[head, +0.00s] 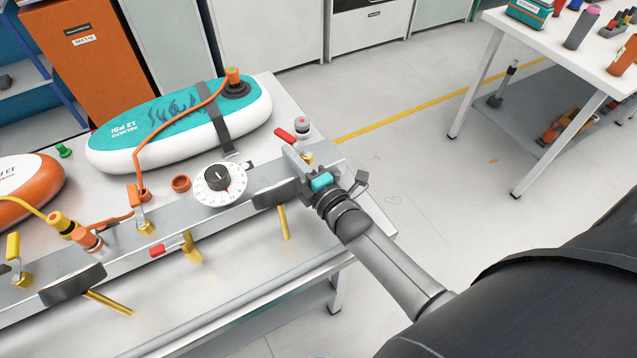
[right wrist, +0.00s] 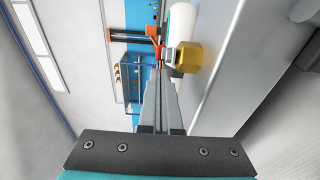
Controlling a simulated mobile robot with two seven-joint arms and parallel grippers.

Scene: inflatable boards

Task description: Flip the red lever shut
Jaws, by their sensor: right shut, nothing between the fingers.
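A red lever (head: 286,134) sticks out at the right end of the bench's metal rail, close to a brass fitting (head: 306,158). My right gripper (head: 290,155) is shut and empty, with its fingertips just below the red lever in the head view. I cannot tell whether they touch it. In the right wrist view the shut fingers (right wrist: 161,95) point toward a red part (right wrist: 159,50) beside a brass hex fitting (right wrist: 187,57). My left gripper is out of view.
A teal and white inflatable board (head: 110,146) lies on the bench, with an orange hose to its valve. A white dial (head: 220,184) and yellow handles (head: 284,222) sit along the rail. Floor is clear between the bench and a white table (head: 560,45) at right.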

